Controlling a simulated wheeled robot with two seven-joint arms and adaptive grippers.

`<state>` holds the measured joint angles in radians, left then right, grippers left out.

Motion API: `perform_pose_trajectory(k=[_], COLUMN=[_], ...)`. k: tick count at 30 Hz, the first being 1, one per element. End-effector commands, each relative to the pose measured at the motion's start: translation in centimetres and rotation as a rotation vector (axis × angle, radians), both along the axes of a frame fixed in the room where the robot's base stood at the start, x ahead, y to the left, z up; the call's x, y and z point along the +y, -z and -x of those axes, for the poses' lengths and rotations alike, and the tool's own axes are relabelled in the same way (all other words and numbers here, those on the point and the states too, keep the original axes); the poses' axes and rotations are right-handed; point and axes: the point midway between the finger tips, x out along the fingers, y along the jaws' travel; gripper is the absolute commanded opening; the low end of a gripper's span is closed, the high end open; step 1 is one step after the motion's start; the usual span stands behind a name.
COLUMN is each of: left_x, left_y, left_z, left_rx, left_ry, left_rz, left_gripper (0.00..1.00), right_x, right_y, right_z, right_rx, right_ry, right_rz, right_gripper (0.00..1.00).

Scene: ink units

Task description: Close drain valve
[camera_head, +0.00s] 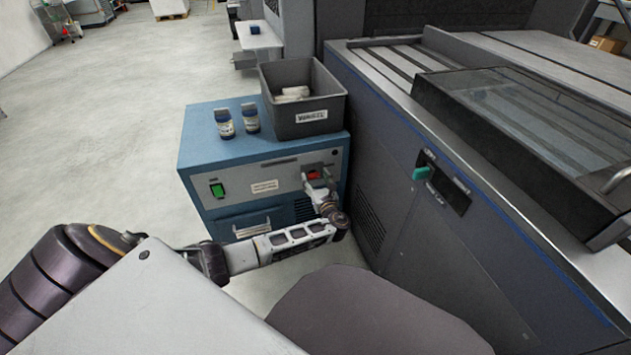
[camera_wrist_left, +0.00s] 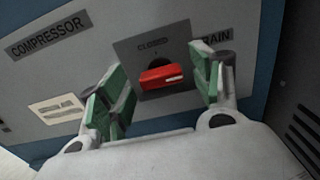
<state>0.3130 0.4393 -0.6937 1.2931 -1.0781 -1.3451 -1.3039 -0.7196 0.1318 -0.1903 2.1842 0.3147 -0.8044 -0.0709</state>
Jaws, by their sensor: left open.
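The drain valve's red handle (camera_wrist_left: 161,77) shows in the left wrist view on a dark plate under the word CLOSED. It lies crosswise, roughly in line with the lettering. A label ending in RAIN is partly hidden by a finger. In the head view the red handle (camera_head: 313,174) is on the front panel of the blue compressor cabinet (camera_head: 225,150), partly covered by my gripper. My left gripper (camera_wrist_left: 160,88) is open, its green-padded fingers on either side of the handle. Gaps show between handle and pads; I cannot tell the depth. My right gripper is out of view.
A dark bin (camera_head: 305,100) and two small bottles (camera_head: 224,123) stand on the cabinet top. A big grey machine (camera_head: 405,165) rises close on the right of the cabinet. A green switch (camera_head: 217,190) sits at the panel's left. Floor is open to the left.

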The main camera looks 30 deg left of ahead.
Motion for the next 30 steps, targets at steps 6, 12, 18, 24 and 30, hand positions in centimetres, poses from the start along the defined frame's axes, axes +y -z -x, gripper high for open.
perform_pose_trajectory(k=[6,12,18,24,30], left_x=[0.08,0.07,0.05,0.03,0.01], left_y=[-0.04,-0.03,-0.02,-0.01,0.01], left_z=[-0.09,-0.07,-0.07,-0.05,-0.02], left_rx=[0.0,0.0,0.0,-0.002,-0.021], left_ry=[0.0,0.0,0.0,0.0,0.001], left_rz=[0.0,0.0,0.0,0.001,0.019], left_gripper=[0.65,0.52,0.26,0.19,0.19], right_x=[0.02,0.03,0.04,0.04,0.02], right_y=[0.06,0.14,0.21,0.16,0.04], right_z=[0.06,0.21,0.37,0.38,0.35], right_rx=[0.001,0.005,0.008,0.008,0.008], right_ry=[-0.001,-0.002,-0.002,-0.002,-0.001], right_rz=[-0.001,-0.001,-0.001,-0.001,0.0], right_gripper=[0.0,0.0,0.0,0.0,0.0])
